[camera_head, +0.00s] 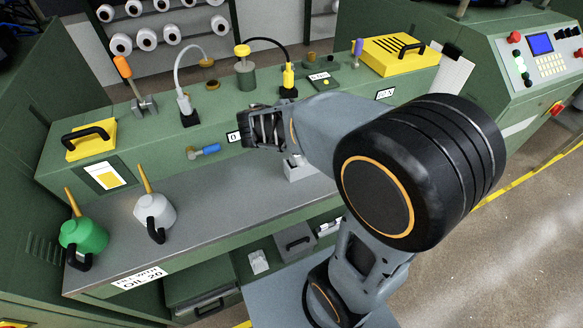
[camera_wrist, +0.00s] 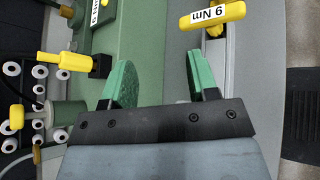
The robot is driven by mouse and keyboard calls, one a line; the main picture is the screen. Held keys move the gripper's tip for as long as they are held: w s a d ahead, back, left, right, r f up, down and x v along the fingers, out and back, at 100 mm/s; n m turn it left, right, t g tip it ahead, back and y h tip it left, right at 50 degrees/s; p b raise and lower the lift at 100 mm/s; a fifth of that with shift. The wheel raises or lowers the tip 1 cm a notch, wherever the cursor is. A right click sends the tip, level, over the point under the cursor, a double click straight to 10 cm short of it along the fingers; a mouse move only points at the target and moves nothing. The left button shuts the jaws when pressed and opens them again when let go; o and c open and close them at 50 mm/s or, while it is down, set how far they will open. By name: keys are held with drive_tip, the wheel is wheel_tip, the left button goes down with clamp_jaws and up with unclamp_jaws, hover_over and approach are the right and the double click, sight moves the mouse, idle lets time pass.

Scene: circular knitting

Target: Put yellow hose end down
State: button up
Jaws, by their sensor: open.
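The yellow hose end (camera_head: 288,75) stands upright in a black holder (camera_head: 288,92) on the green machine ledge, with a black hose arching from it to the left. In the wrist view the yellow hose end (camera_wrist: 55,60) is at the left, outside the fingers, with its black holder (camera_wrist: 101,65) beside it. My gripper (camera_head: 262,128) is in front of the ledge, below and left of the hose end in the picture. In the wrist view my gripper (camera_wrist: 158,74) has its green-padded fingers apart with nothing between them.
A white hose end (camera_head: 184,104) stands further left on the ledge. A yellow-capped green pot (camera_head: 244,68) is between them. A yellow handle marked 9 Nm (camera_wrist: 212,18) is near the right finger. Two oil cans, green (camera_head: 82,235) and grey (camera_head: 155,212), stand on the lower shelf.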

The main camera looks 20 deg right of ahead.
drive_tip(key=s+a+f+m+g+y, duration=0.1)
drive_tip(key=s+a+f+m+y, duration=0.1)
drive_tip(key=s+a+m+y, duration=0.2)
drive_tip(key=s+a+f+m+g+y, duration=0.1)
drive_tip(key=s+a+m+y, duration=0.4)
drive_tip(key=m, duration=0.7)
drive_tip(key=s+f+y, duration=0.1)
drive_tip(key=s+y, duration=0.1)
drive_tip(key=s, duration=0.1)
drive_tip(key=shift+s+m+y, duration=0.2)
drive_tip(key=shift+m+y, duration=0.2)
wheel_tip(320, 180, up, 6)
drive_tip(key=p, duration=0.5)
drive_tip(key=shift+r, duration=0.15)
